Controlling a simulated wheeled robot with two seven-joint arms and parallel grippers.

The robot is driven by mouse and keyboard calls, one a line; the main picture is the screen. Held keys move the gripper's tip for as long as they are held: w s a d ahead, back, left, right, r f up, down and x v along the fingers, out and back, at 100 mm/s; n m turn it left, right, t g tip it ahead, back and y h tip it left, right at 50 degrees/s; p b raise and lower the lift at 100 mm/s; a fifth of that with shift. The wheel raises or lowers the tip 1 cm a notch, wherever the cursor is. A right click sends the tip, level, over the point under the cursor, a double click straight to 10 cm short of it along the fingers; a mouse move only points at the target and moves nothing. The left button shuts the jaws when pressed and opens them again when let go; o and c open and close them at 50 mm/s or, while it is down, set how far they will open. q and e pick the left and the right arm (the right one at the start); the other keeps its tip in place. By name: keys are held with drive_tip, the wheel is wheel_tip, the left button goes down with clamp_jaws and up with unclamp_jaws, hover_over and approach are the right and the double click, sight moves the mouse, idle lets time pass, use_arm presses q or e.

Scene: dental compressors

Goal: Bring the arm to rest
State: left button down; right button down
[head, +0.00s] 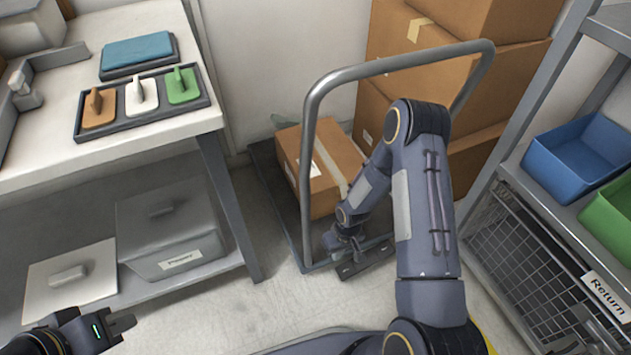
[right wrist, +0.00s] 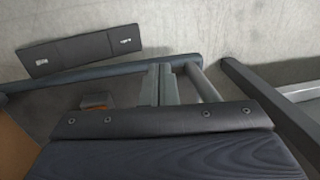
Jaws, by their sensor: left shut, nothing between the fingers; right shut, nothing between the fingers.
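My right arm reaches down in the middle of the head view, and its gripper (head: 352,268) is low by the front end of the cart. In the right wrist view the right gripper (right wrist: 160,72) is shut and empty. My left gripper (head: 122,324) is at the lower left of the head view, in front of the bench's lower shelf, shut with nothing held.
A cart (head: 312,105) carries a cardboard box (head: 290,150); its handle arches around my right arm. More boxes (head: 500,85) stand behind. Right is a shelf with blue (head: 565,165) and green bins.

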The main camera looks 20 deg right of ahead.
wheel_tip(320, 180, up, 27)
drive_tip(key=s+d+m+t, duration=0.2)
drive_tip(key=d+t, duration=0.1)
drive_tip(key=s+a+r+t+y, duration=0.1)
drive_tip(key=s+a+r+t, duration=0.15)
drive_tip(key=s+r, duration=0.45)
drive_tip(key=s+a+r+t+y, duration=0.1)
drive_tip(key=s+a+r, duration=0.3)
drive_tip(key=s, duration=0.5)
wheel_tip(320, 180, up, 34)
drive_tip(key=d+p, duration=0.1)
drive_tip(key=p, duration=3.2)
drive_tip(key=shift+s+d+f+g, duration=0.15)
drive_tip(key=shift+s+g, duration=0.05)
drive_tip(key=shift+g, duration=0.15)
